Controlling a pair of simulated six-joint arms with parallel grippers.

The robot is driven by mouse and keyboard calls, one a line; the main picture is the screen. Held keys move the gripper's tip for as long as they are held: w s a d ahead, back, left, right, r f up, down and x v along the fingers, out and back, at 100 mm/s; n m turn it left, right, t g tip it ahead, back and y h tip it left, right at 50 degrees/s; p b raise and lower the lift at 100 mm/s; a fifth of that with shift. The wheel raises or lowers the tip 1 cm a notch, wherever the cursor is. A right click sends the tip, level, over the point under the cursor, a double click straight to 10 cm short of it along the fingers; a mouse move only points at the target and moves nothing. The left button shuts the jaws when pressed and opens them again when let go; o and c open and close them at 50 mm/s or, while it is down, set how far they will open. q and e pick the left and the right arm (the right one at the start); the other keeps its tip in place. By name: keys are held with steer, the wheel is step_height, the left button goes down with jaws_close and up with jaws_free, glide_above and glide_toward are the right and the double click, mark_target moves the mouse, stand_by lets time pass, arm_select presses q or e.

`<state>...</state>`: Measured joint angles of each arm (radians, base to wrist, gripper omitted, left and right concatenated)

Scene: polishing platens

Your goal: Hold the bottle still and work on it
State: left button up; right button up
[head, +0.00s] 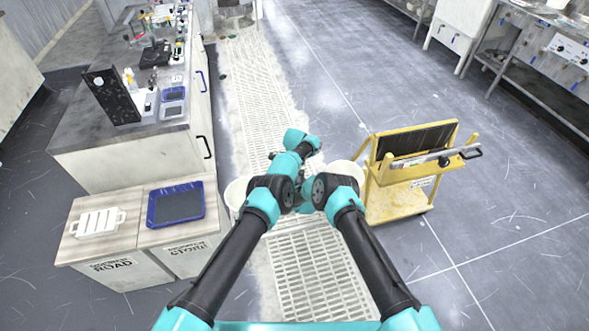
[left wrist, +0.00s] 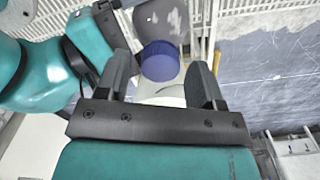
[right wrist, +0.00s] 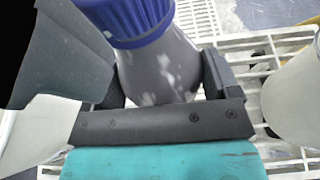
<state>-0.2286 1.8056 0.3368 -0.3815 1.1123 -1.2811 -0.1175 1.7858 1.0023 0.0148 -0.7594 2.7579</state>
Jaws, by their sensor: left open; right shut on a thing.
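The bottle (left wrist: 165,22) is grey with pale patches and has a ribbed blue cap (left wrist: 160,62). In the right wrist view the bottle (right wrist: 160,70) lies between the fingers of my right gripper (right wrist: 162,82), which is shut on its body below the cap (right wrist: 130,15). In the left wrist view my left gripper (left wrist: 161,75) is open. Its two fingers stand on either side of the cap, with gaps visible on both sides. In the head view my arms meet at the centre and hide the bottle and both gripper tips.
White tubs (head: 236,193) and (head: 345,171) stand beside my arms on a grated floor strip (head: 315,275). A yellow cart (head: 400,203) stands right. Cabinets with a blue tray (head: 203,216) and a white tray (head: 97,234) are left. Open floor (head: 500,210) lies right.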

arm_select(q)
steer(key=shift+c, duration=0.2)
steer(key=c, duration=0.9)
steer(key=o, duration=1)
steer(key=shift+r, duration=0.1)
steer(key=shift+r, duration=2.15)
steer(key=shift+c, duration=0.3)
steer(key=shift+r, duration=1.75)
